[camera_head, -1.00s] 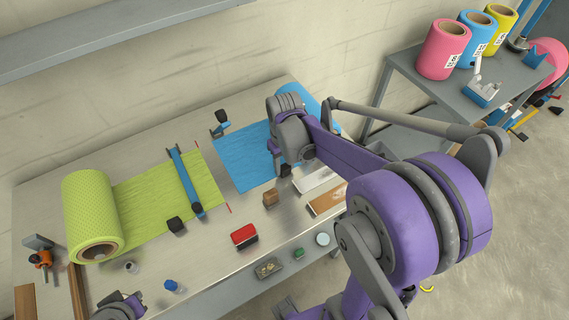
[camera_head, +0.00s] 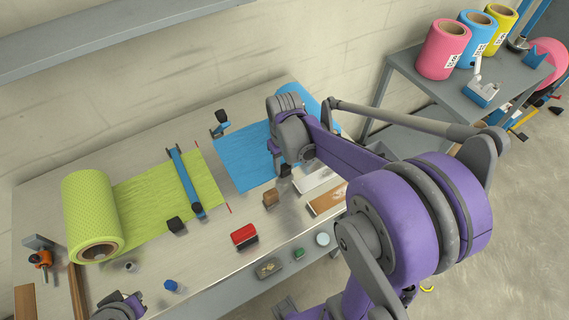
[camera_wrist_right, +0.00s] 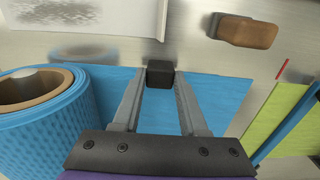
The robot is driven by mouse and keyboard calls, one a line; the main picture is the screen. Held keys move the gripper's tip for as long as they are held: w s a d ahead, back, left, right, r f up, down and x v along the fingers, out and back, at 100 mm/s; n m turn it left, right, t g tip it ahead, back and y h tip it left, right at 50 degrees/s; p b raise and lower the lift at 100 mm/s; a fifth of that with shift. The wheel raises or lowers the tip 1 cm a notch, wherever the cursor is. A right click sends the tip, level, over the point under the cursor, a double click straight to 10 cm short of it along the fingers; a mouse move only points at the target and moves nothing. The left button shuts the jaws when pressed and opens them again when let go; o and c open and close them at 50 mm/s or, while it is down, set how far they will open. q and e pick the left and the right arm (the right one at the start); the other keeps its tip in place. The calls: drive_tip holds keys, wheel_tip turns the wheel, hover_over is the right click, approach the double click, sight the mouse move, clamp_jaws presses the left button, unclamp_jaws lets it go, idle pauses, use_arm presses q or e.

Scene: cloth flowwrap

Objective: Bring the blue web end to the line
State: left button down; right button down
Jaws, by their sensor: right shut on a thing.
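The blue web (camera_head: 240,158) lies flat on the table, its left end a bare strip short of the green web (camera_head: 150,195). Two thin red marks (camera_head: 229,209) stand near the green web's right end; one also shows in the right wrist view (camera_wrist_right: 282,69). The blue roll (camera_wrist_right: 50,120) shows at the left there. My right gripper (camera_wrist_right: 160,78) is shut on a small black block (camera_wrist_right: 160,72) at the blue web's edge. In the head view my right arm partly hides the web and roll. My left gripper (camera_head: 128,306) is at the bottom edge, its jaws unclear.
A blue bar (camera_head: 185,182) crosses the green web, with a black block (camera_head: 176,225) near it. A brown block (camera_head: 270,197), a red-topped block (camera_head: 244,235) and a white board (camera_head: 318,178) lie in front.

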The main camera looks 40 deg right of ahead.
use_arm(q)
drive_tip(key=shift+f, duration=0.15)
use_arm(e)
drive_tip(key=a, duration=0.5)
drive_tip(key=shift+w, duration=0.3)
use_arm(q)
drive_tip(key=shift+d, duration=0.15)
use_arm(e)
drive_tip(key=shift+d, duration=0.15)
use_arm(q)
drive_tip(key=shift+s, duration=0.1)
use_arm(e)
drive_tip(key=c, duration=0.9)
unclamp_jaws()
use_arm(q)
drive_tip(key=shift+a, duration=0.2)
use_arm(e)
drive_tip(key=o, duration=0.5)
drive_tip(key=shift+a, duration=0.2)
drive_tip(key=shift+c, duration=0.2)
use_arm(q)
drive_tip(key=shift+d, duration=0.1)
use_arm(e)
drive_tip(key=shift+d, duration=0.1)
